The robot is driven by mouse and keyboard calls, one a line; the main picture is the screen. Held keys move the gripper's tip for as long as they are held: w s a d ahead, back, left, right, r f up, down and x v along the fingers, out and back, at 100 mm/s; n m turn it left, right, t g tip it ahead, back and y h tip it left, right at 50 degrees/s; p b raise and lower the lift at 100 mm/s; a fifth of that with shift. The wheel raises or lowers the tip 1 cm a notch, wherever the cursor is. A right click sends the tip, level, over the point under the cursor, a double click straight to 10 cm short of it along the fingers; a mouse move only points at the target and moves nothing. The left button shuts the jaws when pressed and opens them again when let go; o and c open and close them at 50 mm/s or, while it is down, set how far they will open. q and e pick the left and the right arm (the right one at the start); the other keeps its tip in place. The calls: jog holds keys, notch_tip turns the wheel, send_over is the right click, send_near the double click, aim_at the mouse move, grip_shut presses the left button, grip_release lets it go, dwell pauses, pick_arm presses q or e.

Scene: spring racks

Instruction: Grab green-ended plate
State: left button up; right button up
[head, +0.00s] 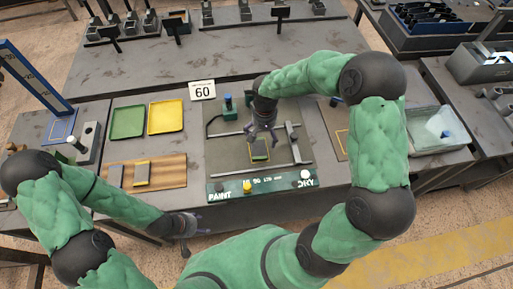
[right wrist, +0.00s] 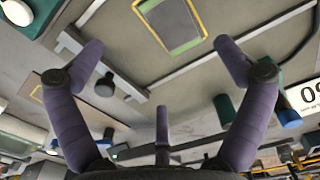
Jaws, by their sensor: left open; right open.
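The green-ended plate (head: 259,149) lies on the grey work panel (head: 225,160), inside a yellow outline. It is dark grey with a green end. In the right wrist view the plate (right wrist: 170,24) is at the top, beyond my fingertips. My right gripper (head: 262,136) is open and empty, above the panel near the plate; in the right wrist view my right gripper (right wrist: 158,62) has its purple fingers spread, not touching the plate. My left gripper (head: 188,226) is open and empty by the table's front edge.
A yellow-ended plate (head: 141,174) and a grey plate lie on a wooden board (head: 172,170) to the left. Green (head: 128,121) and yellow (head: 165,117) trays sit behind it. Rails flank the panel. A PAINT/DRY strip (head: 272,184) with knobs runs in front.

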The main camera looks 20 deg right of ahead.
send_over(262, 147)
jog(key=s, duration=0.1)
notch_tip(262, 147, down, 6)
jog(key=shift+r+b, duration=0.2)
jog(key=shift+b, duration=0.15)
jog(key=shift+w+a+f+b, duration=0.1)
jog(key=shift+w+f+b, duration=0.15)
jog(key=shift+f, duration=1.1)
jog(key=shift+w+f+b, duration=0.1)
jog(key=shift+w+f, duration=0.15)
jog(key=shift+f, duration=1.05)
jog(key=c, duration=1.6)
jog(key=shift+r, duration=0.15)
